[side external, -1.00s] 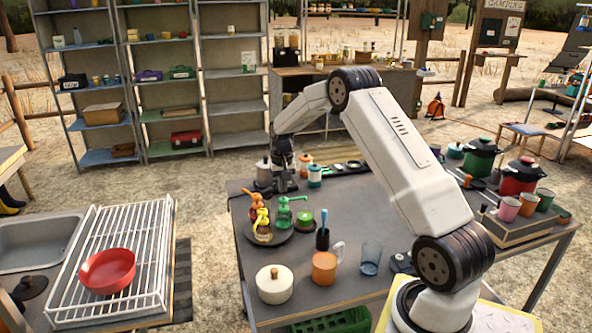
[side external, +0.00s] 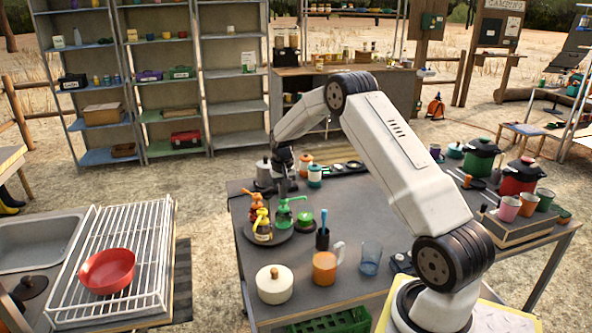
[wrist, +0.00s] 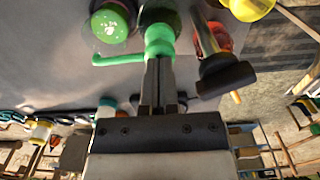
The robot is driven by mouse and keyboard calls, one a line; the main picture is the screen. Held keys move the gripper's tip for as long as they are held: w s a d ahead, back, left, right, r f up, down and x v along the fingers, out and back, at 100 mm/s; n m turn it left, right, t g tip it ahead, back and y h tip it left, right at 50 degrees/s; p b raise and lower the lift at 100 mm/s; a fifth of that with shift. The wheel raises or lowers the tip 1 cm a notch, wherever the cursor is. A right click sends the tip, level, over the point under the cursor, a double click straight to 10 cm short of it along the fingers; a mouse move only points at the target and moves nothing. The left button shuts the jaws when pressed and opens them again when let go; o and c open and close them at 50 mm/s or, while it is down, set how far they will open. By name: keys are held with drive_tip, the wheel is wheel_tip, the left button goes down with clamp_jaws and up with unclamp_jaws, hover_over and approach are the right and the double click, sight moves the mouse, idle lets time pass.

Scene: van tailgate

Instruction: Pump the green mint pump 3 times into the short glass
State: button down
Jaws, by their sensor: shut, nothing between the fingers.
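The green pump (side external: 285,214) stands on a dark round tray (side external: 275,243), beside an orange pump (side external: 256,203) and a yellow pump (side external: 262,222). In the wrist view the green pump head (wrist: 158,40) is just beyond my fingertips, its spout pointing left. My gripper (side external: 286,186) is shut and empty, close behind the green pump in the side view. I cannot tell whether the fingertips (wrist: 158,64) touch the pump head.
A green-lidded jar (side external: 305,225) sits close to the green pump. Pots (side external: 482,155) and cups occupy the table's right side.

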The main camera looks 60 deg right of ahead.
drive_tip(key=shift+f, duration=0.7)
drive_tip(key=shift+r, duration=1.8)
drive_tip(key=shift+f, duration=1.8)
drive_tip(key=shift+r, duration=1.8)
drive_tip(key=shift+r, duration=0.1)
drive_tip(key=shift+r, duration=1.95)
